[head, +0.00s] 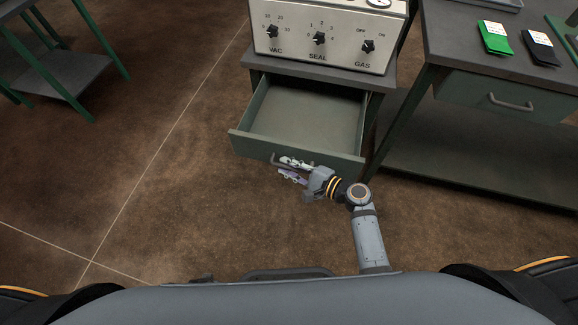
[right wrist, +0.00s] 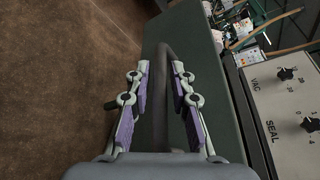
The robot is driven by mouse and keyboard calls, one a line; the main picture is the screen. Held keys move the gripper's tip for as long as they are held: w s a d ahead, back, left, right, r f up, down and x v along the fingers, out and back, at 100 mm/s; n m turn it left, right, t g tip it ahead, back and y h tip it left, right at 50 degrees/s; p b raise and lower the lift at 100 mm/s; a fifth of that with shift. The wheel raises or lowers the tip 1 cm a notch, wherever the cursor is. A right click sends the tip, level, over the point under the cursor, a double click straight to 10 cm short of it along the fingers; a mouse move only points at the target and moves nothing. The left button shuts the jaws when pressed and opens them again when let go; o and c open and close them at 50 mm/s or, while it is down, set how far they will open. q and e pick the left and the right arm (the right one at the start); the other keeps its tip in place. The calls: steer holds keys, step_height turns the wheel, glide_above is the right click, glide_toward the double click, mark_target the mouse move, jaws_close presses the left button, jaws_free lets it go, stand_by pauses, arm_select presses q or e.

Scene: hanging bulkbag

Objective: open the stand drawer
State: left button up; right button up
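The stand drawer (head: 305,120) is pulled well out of the stand, and its grey-green inside looks empty. Its dark bar handle (head: 273,158) is on the front panel, partly hidden by my right gripper (head: 287,168). In the right wrist view the handle (right wrist: 167,75) runs between the two purple-padded fingers of the right gripper (right wrist: 160,80). The fingers are apart, with a visible gap beside the bar, so they are around the handle and not clamped on it. My left gripper is in neither view.
A sealing machine (head: 325,35) with VAC, SEAL and GAS knobs stands on top of the stand. To the right is a green bench (head: 450,70) with a closed drawer (head: 505,97) and small packets. Another table (head: 65,75) is at left. The floor left of the drawer is clear.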

steer(key=shift+d, duration=0.1)
steer(key=v, duration=1.2)
steer(key=s+d+f+n+g+h, duration=0.2)
steer(key=s+d+f+n+h, duration=0.15)
steer(key=f, duration=0.75)
steer(key=s+d+f+n+g+h, duration=0.25)
steer(key=s+d+f, duration=0.2)
steer(key=f, duration=0.65)
steer(key=s+d+f+n+g+h, duration=0.15)
steer(key=s+d+f+h, duration=0.3)
steer(key=f, duration=0.55)
steer(key=s+d+f+n+g+h, duration=0.2)
steer(key=s+d+f+n, duration=0.1)
steer(key=s+f+n, duration=0.4)
arm_select(q)
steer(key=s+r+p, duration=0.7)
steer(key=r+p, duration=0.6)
steer(key=p, duration=0.4)
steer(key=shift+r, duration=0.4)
arm_select(e)
steer(key=s+r, duration=0.9)
steer(key=r, duration=0.4)
steer(key=shift+s+d+h, duration=0.15)
steer(key=shift+d+h, duration=0.15)
steer(key=shift+h, duration=0.05)
